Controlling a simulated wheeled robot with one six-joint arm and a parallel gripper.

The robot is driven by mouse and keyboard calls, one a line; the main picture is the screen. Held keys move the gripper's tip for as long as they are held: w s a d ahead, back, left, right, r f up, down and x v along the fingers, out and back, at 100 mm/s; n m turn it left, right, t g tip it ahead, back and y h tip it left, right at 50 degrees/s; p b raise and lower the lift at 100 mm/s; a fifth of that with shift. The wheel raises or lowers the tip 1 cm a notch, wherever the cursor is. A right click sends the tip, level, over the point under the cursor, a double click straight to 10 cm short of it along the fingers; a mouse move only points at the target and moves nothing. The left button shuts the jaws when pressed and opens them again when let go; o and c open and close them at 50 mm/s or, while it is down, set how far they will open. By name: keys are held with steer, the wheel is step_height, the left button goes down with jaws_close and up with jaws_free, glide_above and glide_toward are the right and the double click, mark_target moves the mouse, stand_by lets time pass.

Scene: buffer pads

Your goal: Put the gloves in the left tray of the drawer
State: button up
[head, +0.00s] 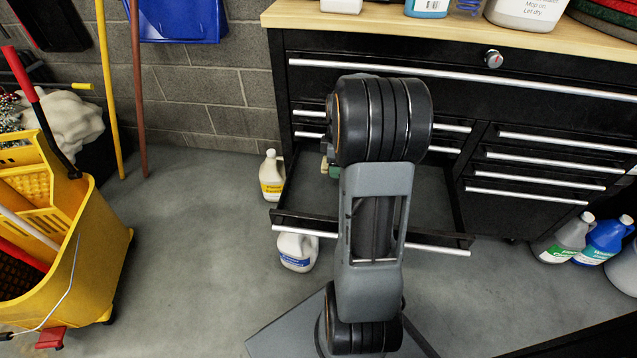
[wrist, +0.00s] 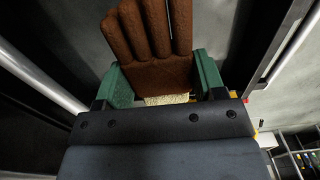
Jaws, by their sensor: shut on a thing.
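A brown glove with a cream cuff (wrist: 155,75) shows in the wrist view, fingers pointing up the picture. I cannot tell whether a second glove lies under it. My gripper (wrist: 165,82) is shut on it, with a green finger at each side. The open drawer (head: 428,205) of the black cabinet shows in the head view, with a bare grey floor. My arm hides its middle, and a small green part of my gripper (head: 332,171) shows over its left side. I cannot make out a tray divider. The glove is hidden in the head view.
The black cabinet (head: 400,48) has closed drawers above and right of the open one. White jugs (head: 271,176) and (head: 297,252) stand by the drawer's left side. More bottles (head: 603,240) stand at right. A yellow mop bucket (head: 85,255) stands at left.

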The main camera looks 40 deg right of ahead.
steer(key=b, duration=0.3)
glide_above(317, 183)
steer(key=f, duration=0.6)
steer(key=shift+s+d+f, duration=0.2)
steer(key=shift+w+a+f+b, duration=0.1)
steer(key=shift+f+b, duration=0.1)
steer(key=shift+f, duration=0.4)
steer(key=shift+w+d+f+b, duration=0.1)
steer(key=shift+f+b, duration=0.15)
steer(key=shift+f, duration=0.3)
steer(key=shift+w+a+f+b, duration=0.1)
steer(key=shift+f+b, duration=0.1)
steer(key=shift+f, duration=0.4)
steer(key=shift+f, duration=0.1)
steer(key=o, duration=0.9)
steer(key=shift+o, duration=0.2)
